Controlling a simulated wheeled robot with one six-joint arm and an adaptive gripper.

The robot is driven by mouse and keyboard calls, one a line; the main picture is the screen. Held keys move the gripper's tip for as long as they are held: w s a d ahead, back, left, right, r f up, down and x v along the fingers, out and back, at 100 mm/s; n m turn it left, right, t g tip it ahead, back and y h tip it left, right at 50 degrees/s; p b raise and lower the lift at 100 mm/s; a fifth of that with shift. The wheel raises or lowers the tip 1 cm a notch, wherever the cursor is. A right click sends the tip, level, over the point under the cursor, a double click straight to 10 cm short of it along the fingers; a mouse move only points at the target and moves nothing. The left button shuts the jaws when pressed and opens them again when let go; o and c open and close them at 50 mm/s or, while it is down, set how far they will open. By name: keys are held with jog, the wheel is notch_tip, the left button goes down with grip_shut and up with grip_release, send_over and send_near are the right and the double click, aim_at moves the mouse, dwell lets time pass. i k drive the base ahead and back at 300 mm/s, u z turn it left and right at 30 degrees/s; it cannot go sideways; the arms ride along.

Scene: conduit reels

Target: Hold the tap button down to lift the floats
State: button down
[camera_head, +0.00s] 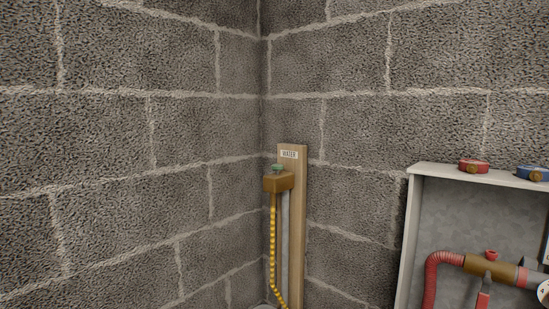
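The tap (278,182) is a brown block on a wooden post (298,225) in the corner of the block walls. A small green button (277,168) sits on top of the tap. A label reading "WATER" (289,154) is at the top of the post. A yellow beaded chain or hose (272,240) hangs from the tap and curves right at the bottom. No floats can be made out. My gripper is not in view.
An open grey cabinet (410,235) stands at the right, with red and brown pipe fittings (478,265) inside. A red reel (473,166) and a blue reel (535,173) lie on its top. Block walls meet behind the post.

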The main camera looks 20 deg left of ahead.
aim_at(277, 166)
jog(key=u, duration=0.7)
jog(key=i, duration=0.8)
jog(key=u, duration=0.95)
